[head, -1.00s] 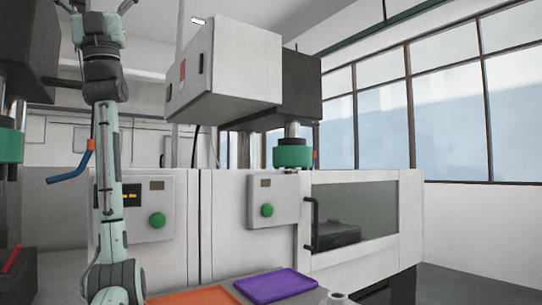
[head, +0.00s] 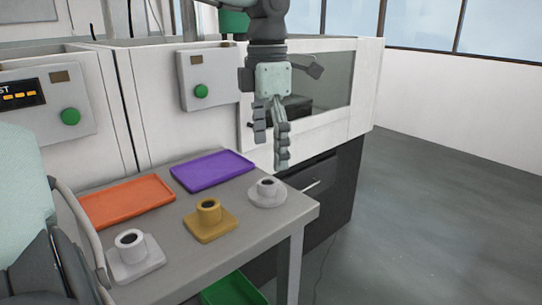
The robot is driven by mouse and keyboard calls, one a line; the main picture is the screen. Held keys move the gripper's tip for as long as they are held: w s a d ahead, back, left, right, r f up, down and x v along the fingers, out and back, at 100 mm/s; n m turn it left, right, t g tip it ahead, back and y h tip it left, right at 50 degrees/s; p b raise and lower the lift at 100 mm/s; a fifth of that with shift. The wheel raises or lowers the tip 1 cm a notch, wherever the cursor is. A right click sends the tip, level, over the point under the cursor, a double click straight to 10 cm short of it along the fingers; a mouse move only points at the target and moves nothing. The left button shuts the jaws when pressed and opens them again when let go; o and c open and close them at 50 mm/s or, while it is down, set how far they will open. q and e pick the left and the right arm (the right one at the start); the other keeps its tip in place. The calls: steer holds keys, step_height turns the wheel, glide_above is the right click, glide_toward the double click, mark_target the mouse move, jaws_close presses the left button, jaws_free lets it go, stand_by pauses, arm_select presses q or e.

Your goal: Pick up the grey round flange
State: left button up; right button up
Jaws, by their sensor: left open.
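The grey round flange (head: 267,194) stands upright on the table in the head view, a short hub on a round base, near the table's right end. My left gripper (head: 271,151) hangs above it with the fingers pointing down. It is open and empty, and its fingertips are apart from the flange. My right gripper is not in view.
A gold square-based flange (head: 209,221) and a light grey square-based flange (head: 133,257) stand to the left on the grey table (head: 190,262). Behind lie an orange tray (head: 125,201) and a purple tray (head: 212,170). A green bin (head: 236,290) is below; a white machine (head: 150,110) stands behind.

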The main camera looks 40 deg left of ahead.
mark_target(268, 184)
arm_select(q)
steer(key=f, duration=0.8)
steer(key=shift+w+a, duration=0.1)
steer(key=shift+a, duration=0.3)
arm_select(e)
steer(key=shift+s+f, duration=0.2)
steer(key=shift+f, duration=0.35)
arm_select(q)
steer(key=shift+c, duration=0.6)
steer(key=shift+r, duration=0.1)
steer(key=c, duration=1.3)
steer(key=shift+r, duration=0.1)
